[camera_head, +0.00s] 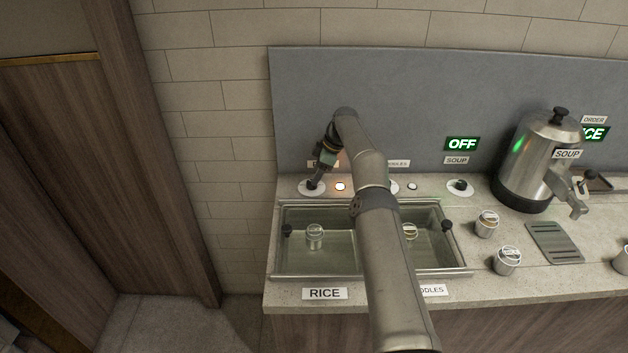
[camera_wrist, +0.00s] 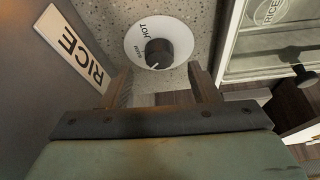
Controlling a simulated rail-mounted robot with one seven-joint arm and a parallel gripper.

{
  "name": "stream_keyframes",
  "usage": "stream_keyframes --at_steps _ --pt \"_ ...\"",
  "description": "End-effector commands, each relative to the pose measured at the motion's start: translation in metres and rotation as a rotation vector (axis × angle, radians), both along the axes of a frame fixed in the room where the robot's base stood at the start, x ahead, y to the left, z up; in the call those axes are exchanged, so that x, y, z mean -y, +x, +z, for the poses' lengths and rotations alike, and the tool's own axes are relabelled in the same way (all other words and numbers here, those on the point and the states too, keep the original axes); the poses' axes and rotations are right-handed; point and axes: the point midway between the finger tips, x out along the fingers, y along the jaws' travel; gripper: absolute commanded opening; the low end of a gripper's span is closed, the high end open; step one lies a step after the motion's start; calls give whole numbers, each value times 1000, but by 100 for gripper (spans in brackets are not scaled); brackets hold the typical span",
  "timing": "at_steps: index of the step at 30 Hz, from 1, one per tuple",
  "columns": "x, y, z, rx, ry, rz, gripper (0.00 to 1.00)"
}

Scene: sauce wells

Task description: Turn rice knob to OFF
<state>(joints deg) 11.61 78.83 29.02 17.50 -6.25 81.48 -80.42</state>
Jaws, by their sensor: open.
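The rice knob (camera_wrist: 158,53) is a dark round knob on a white dial (camera_wrist: 136,40) in the wrist view. The dial shows HOT and a smaller word; I cannot tell where the knob points. A RICE label (camera_wrist: 74,47) is beside it. My gripper (camera_wrist: 160,75) is open, its two fingertips just short of the knob, one toward each side, with nothing between them. In the head view my gripper (camera_head: 318,176) is over the white rice dial (camera_head: 305,189) at the counter's back left and hides most of the knob.
The soup knob (camera_head: 460,185) sits under a lit OFF sign (camera_head: 461,144). A steel soup urn (camera_head: 535,165) stands at right.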

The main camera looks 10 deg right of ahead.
Motion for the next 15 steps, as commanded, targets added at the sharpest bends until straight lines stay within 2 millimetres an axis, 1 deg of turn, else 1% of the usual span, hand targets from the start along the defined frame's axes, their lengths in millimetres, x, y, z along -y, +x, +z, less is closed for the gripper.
stream_keyframes --at_steps 1,2,4,9,12,15 --pt "5 0 13 4 -1 -2 55" --pt "8 -1 20 4 -1 -2 55" --pt "14 -3 41 2 -2 -1 55" --pt "30 -8 82 0 -1 -1 55" --pt "38 -10 102 0 -1 -1 55" --pt "44 -12 115 -2 -1 -1 55"
